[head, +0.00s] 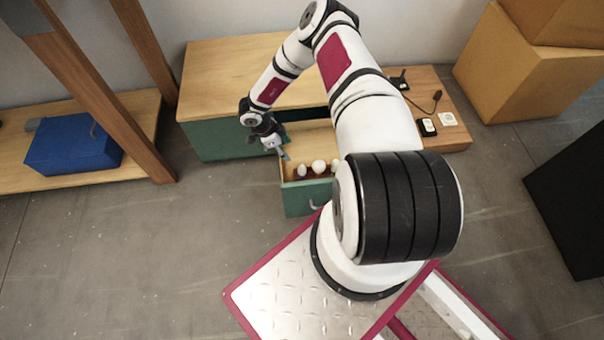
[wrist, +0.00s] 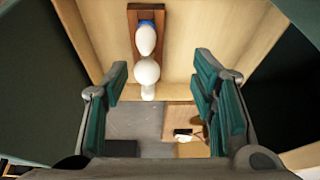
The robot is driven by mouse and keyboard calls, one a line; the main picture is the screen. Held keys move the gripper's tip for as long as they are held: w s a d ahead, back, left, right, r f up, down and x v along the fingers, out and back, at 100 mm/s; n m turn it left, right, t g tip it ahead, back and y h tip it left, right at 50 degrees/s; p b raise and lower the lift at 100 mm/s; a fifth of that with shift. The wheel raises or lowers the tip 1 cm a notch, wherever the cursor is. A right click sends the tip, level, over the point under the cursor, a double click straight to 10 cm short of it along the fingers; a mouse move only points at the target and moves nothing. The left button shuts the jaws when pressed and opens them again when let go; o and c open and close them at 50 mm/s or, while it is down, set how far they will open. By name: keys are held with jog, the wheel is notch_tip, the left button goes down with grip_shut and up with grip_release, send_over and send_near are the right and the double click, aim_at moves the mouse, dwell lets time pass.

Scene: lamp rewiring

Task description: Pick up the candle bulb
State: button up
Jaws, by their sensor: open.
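Three pale bulbs stand in a row on a brown holder (wrist: 132,50) inside the open green-fronted drawer (head: 300,199). In the wrist view an elongated white bulb with a blue base (wrist: 146,40), seemingly the candle bulb, is at the top. A rounder white bulb (wrist: 147,72) is below it, and a third (wrist: 148,92) is partly hidden behind that. In the head view the bulbs are too small to tell which is the candle bulb. My gripper (head: 284,155) is open and empty above the drawer's left side, apart from the bulbs. Its fingers (wrist: 162,83) frame the row in the wrist view.
The drawer belongs to a wooden-topped green cabinet (head: 225,72). Black and white small parts (head: 428,127) and a cable lie on the top at right. A blue box (head: 73,145) sits on a low shelf at left. Cardboard boxes (head: 515,70) stand at right.

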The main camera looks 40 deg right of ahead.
aim_at(302, 169)
jog(key=shift+g, duration=0.3)
jog(key=b+x, duration=0.1)
jog(key=x, duration=0.2)
jog(key=b+x, duration=0.1)
jog(key=x, duration=0.2)
jog(key=s+a+b+x, duration=0.1)
jog(key=x, duration=0.2)
jog(key=shift+s+f, duration=0.1)
jog(key=shift+f, duration=0.15)
jog(key=shift+b+x, duration=1.6)
jog(key=shift+x, duration=1.5)
jog(key=shift+s+r, duration=0.15)
jog(key=shift+c, duration=0.2)
jog(key=c, duration=1.1)
